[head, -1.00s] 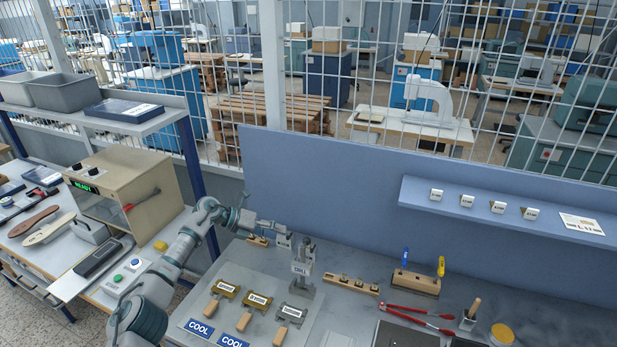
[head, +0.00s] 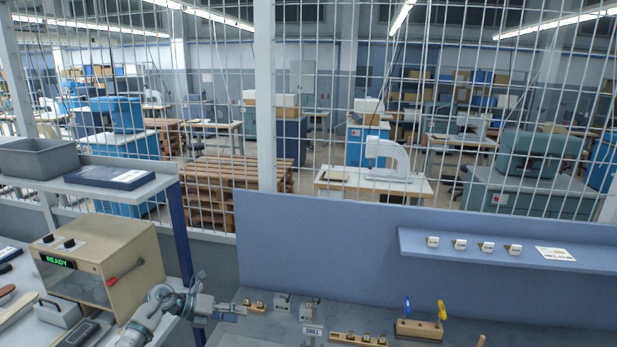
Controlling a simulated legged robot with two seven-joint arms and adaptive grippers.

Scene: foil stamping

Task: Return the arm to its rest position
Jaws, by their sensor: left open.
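My left arm comes in at the lower left of the head view. Its gripper (head: 238,311) is open and empty over the left part of the grey bench, just left of a small wooden block with metal pieces (head: 254,306). It appears apart from the things on the bench. My right gripper is not in view.
A beige oven reading READY (head: 98,262) stands close left of my arm, with a blue shelf post (head: 183,240) behind. Small grey metal fixtures (head: 283,302), a CHILL sign (head: 312,331) and a wooden tool holder (head: 420,328) stand along the bench before a blue panel (head: 330,245).

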